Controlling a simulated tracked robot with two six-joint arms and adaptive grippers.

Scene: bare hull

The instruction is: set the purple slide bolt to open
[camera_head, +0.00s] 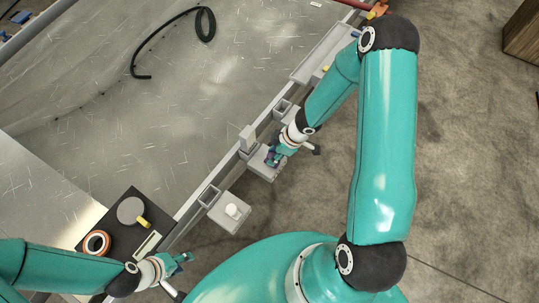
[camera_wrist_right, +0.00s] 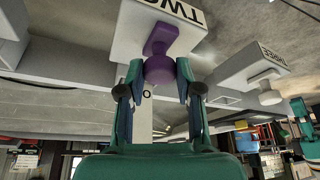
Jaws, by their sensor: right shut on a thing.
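The purple slide bolt (camera_wrist_right: 160,70) has a round knob on a purple stem, set on a pale grey box marked TWO (camera_wrist_right: 128,30). My right gripper (camera_wrist_right: 159,88) is shut on the knob, with a finger on each side of it. In the head view my right gripper (camera_head: 272,157) is at the middle grey box (camera_head: 263,171) on the rail, and it mostly hides the bolt. My left gripper (camera_head: 184,259) is at the lower left, far from the bolt. I cannot tell whether its fingers are apart.
Another grey box (camera_head: 235,221) with a white knob (camera_head: 232,210) stands nearer my left arm. The wrist view shows a box marked THREE (camera_wrist_right: 250,65) to the right. A black panel (camera_head: 120,225) carries a grey disc and an orange ring. A black hose (camera_head: 165,25) lies on the metal hull.

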